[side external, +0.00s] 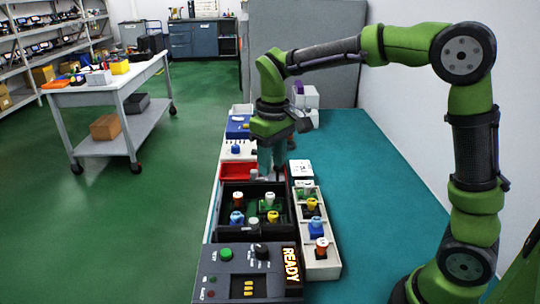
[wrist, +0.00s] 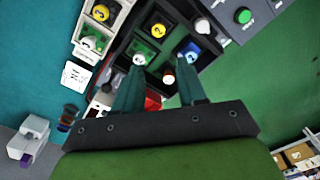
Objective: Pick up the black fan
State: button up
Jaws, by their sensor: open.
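I cannot pick out a black fan with certainty in either view. My gripper (side external: 270,170) points down above the far end of the black divided tray (side external: 224,187), near the red bin (side external: 236,171). In the wrist view my gripper (wrist: 160,75) has its two fingers apart with nothing held between them. The tray below holds several capped parts: a yellow one (wrist: 158,30), a blue one (wrist: 192,50) and a white one (wrist: 138,58) on a green board. A white-topped part (wrist: 168,77) shows between the fingertips. The gripper hides part of the tray and red bin.
A pale rack (side external: 324,267) with several capped parts stands right of the tray. A control box (side external: 225,262) with a READY sign stands in front. A white card (wrist: 76,75) and white boxes (wrist: 28,142) lie nearby. The teal tabletop (side external: 375,190) to the right is clear.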

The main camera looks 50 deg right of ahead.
jog(key=r, duration=0.1)
send_over(273, 214)
notch_tip(273, 214, down, 12)
jog(key=shift+w+r, duration=0.15)
jog(key=shift+r, duration=0.1)
jog(key=shift+s+f, duration=0.2)
jog(key=shift+f, duration=2.4)
grip_shut()
notch_tip(273, 214, up, 10)
